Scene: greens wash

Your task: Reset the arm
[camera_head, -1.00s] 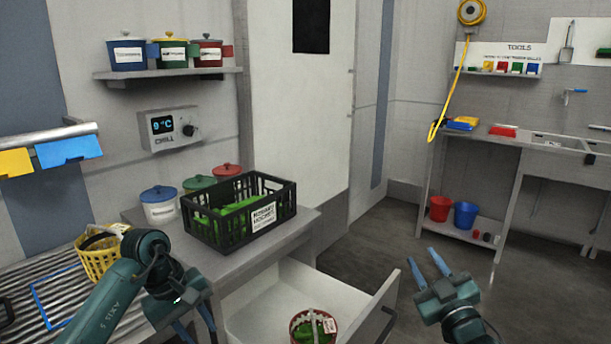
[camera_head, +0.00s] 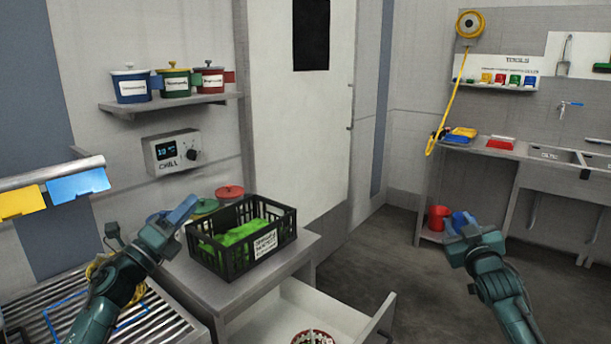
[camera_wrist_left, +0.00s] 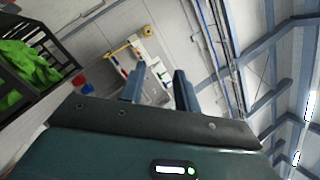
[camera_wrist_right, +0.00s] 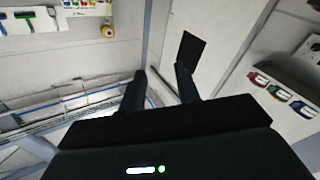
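My left gripper (camera_head: 182,212) is raised in front of the side counter, left of the black crate (camera_head: 233,262). Its two fingers stand apart with nothing between them in the left wrist view (camera_wrist_left: 160,88). My right gripper (camera_head: 460,226) is raised over the open floor at the right. Its fingers are also apart and empty in the right wrist view (camera_wrist_right: 162,80). Neither gripper touches anything that I can see.
The crate of greens (camera_head: 240,233) sits on the counter above an open drawer (camera_head: 335,320). A red-rimmed basket (camera_head: 315,337) is in it, cut off by the frame. My left arm mostly hides a yellow basket. A red bucket (camera_head: 437,217) stands under the sink bench.

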